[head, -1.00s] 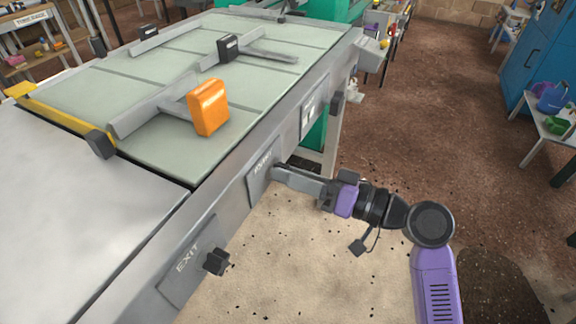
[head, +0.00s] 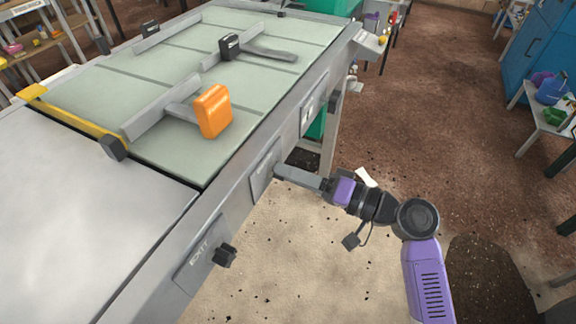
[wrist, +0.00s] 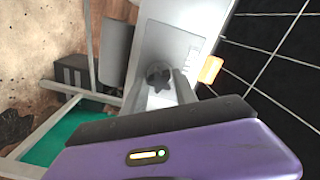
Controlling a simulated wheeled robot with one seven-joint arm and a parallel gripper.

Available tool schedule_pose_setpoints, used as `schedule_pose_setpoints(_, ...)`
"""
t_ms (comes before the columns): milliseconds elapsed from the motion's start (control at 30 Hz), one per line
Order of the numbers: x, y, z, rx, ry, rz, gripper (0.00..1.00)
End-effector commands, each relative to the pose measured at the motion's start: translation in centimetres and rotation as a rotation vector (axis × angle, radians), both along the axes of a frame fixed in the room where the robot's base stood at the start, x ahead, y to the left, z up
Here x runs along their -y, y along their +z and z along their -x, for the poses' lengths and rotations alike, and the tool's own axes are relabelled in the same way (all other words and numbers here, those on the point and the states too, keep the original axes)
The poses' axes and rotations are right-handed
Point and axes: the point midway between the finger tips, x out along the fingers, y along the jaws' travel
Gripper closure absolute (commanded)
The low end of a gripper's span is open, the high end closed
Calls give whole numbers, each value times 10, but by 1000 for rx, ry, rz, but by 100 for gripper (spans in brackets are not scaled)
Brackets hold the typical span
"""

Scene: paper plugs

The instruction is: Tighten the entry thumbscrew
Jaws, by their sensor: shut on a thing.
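The entry thumbscrew (wrist: 158,77) is a dark star-shaped knob on a grey plate in the wrist view. My gripper (wrist: 160,90) has its grey fingers on either side of it and is shut on it. In the head view my gripper (head: 278,172) reaches in from the right to the entry plate (head: 262,167) on the table's side rail. The fingers hide the knob there, and the plate's lettering is mostly covered or unreadable.
A second black knob (head: 224,256) sticks out of the EXIT plate (head: 196,262) nearer to me. An orange block (head: 213,110) stands on the pale green bed (head: 180,150) above the rail.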

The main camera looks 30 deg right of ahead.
Motion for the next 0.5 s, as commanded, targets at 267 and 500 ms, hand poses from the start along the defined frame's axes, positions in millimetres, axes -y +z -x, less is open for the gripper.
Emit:
schedule_pose_setpoints(267,2,0,0,4,-5,4,97)
schedule_pose_setpoints(500,2,0,0,2,-4,2,100)
